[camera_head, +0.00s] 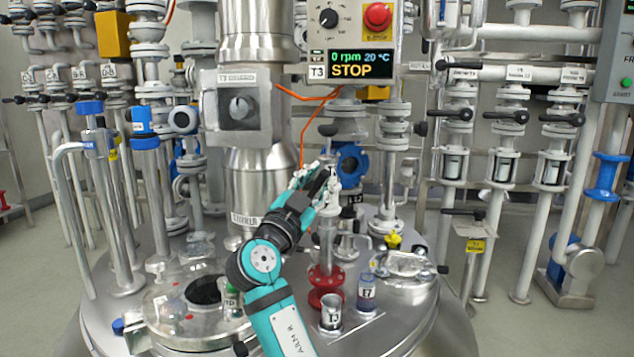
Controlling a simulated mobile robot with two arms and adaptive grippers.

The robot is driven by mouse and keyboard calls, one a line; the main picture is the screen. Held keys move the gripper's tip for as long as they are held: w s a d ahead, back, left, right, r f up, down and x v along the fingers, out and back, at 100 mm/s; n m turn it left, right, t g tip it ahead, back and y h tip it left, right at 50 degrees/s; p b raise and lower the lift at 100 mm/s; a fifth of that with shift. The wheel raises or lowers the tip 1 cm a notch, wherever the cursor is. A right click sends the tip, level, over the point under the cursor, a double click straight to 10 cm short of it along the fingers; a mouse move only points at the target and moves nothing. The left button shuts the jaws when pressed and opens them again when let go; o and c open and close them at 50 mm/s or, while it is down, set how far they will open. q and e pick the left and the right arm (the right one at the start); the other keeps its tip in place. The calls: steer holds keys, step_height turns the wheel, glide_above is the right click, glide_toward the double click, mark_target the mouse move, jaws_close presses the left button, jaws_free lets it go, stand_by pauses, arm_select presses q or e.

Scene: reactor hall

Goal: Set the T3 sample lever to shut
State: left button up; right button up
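The T3 unit's display (352,65) reads 0 rpm, 20 °C and STOP. The sample valve stands on the vessel lid as a pale upright pipe (327,240) with a red flange (325,284) at its foot. My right gripper (318,181) is at the top of this pipe, its fingers pointing up and right. A dark bar shows by the fingers and may be the sample lever. The arm and fingers cover much of it, so its setting and any grip on it cannot be made out. My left gripper is not in view.
A glass beaker marked T3 (331,313) and a bottle marked E7 (366,292) stand close to the red flange. A capped bottle (232,301) stands left of my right arm. Pipes and valves crowd the lid (400,320). A yellow-tagged lever valve (474,240) is at right.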

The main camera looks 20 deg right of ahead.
steer(key=v, duration=0.7)
steer(key=shift+a+f, duration=0.1)
